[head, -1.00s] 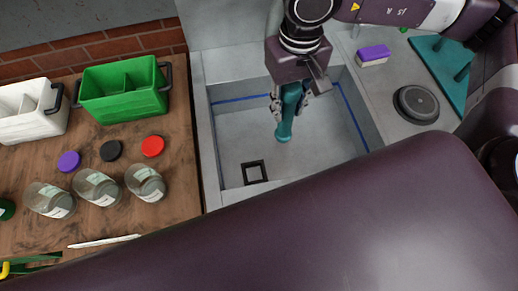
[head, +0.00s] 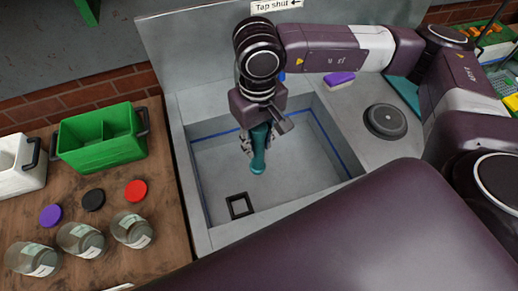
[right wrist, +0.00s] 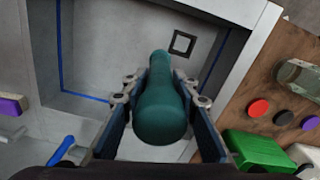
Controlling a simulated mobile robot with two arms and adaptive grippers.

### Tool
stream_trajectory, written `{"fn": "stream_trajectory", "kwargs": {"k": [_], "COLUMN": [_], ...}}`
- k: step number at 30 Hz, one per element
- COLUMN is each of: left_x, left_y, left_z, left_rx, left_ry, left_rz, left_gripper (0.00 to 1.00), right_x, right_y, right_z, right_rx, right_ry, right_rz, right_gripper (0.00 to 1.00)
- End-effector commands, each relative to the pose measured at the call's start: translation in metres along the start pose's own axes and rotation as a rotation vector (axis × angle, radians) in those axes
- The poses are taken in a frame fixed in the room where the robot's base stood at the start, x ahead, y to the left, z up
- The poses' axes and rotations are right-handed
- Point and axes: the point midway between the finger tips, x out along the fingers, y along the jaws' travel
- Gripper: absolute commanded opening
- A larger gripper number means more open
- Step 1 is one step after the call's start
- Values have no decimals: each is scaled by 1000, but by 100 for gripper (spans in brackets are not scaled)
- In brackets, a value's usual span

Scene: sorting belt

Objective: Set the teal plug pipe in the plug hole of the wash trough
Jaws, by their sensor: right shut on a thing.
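The teal plug pipe (head: 259,150) hangs roughly upright in my right gripper (head: 258,138), which is shut on it. It is over the wash trough (head: 205,178), apart from the plug hole (head: 240,205). The hole is a dark square frame in the trough floor, in front and slightly left of the pipe's lower end. In the right wrist view, the pipe (right wrist: 160,110) sits between both fingers (right wrist: 160,95), its far end just left of and below the hole (right wrist: 182,42). My left gripper is not in view.
The trough walls (head: 188,175) surround the pipe. Right of it are a purple-topped block (head: 339,79) and a dark round disc (head: 385,121). On the wooden bench at left are a green crate (head: 103,145), a white crate (head: 20,165), jars (head: 131,229) and lids (head: 136,190).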

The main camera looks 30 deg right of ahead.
Motion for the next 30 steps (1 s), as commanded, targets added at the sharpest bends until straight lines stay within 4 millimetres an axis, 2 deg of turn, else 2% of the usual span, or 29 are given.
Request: {"fn": "stream_trajectory", "kwargs": {"k": [1,6,15,22,30], "left_x": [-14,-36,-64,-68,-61], "left_y": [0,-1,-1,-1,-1], "left_z": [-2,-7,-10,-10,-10], "left_rx": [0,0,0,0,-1], "left_ry": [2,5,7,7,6], "left_rz": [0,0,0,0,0], "left_gripper": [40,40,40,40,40], "right_x": [2,29,72,87,102], "right_y": [-8,-31,-63,-72,-72], "right_z": [-2,-9,-3,2,3], "right_rx": [-31,-134,-257,-289,-290], "right_ry": [-8,-4,-9,-13,-12], "right_rz": [-5,-7,-8,-5,-6], "right_gripper": [9,9,9,9,9]}}
